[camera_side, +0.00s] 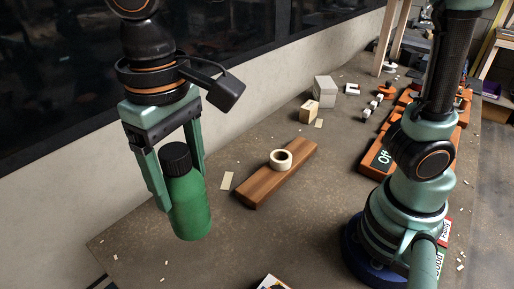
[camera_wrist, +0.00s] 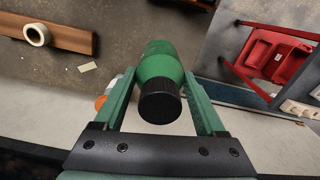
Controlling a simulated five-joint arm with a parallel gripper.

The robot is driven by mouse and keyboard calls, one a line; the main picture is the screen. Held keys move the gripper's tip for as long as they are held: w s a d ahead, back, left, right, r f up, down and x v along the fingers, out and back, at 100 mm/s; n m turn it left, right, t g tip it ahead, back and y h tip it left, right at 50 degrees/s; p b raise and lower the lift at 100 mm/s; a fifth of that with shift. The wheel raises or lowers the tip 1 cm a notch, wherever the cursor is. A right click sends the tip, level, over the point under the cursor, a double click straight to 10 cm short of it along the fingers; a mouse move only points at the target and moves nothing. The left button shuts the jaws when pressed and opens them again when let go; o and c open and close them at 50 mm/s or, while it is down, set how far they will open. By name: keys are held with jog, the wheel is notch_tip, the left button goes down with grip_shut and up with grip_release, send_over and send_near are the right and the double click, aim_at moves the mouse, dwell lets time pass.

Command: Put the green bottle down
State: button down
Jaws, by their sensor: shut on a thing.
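The green bottle (camera_side: 190,207) has a black cap and hangs upright between the fingers of my gripper (camera_side: 178,180) in the side view. My gripper is shut on it, one finger on each side. In the wrist view the bottle (camera_wrist: 160,66) shows cap-first between the two green fingers of my gripper (camera_wrist: 160,92). I cannot tell from the side view how far its base is from the table top (camera_side: 240,235).
A wooden plank (camera_side: 265,187) with a cream tape roll (camera_side: 281,160) on it lies right of the bottle. Small wooden and grey blocks (camera_side: 325,91) stand behind. Orange parts (camera_side: 380,152) lie near the arm base. The wrist view shows a red stool-like thing (camera_wrist: 272,58) beyond the table edge.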

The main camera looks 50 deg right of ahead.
aim_at(187, 203)
notch_tip(187, 203, down, 17)
jog(key=shift+f, duration=0.15)
dwell(0.4)
jog(key=shift+f, duration=0.1)
grip_release()
notch_tip(187, 203, up, 12)
jog(key=shift+w+f, duration=0.1)
jog(key=shift+w+d+r, duration=0.1)
jog(key=shift+d+r, duration=0.15)
jog(key=w+d+r+m+t, duration=0.1)
jog(key=d+r+t, duration=0.1)
jog(key=d, duration=1.1)
jog(key=w+d+r+t, duration=0.1)
jog(key=d+r+t, duration=0.1)
jog(key=d, duration=1.1)
jog(key=shift+r+m+t, duration=0.4)
jog(key=shift+t, duration=0.4)
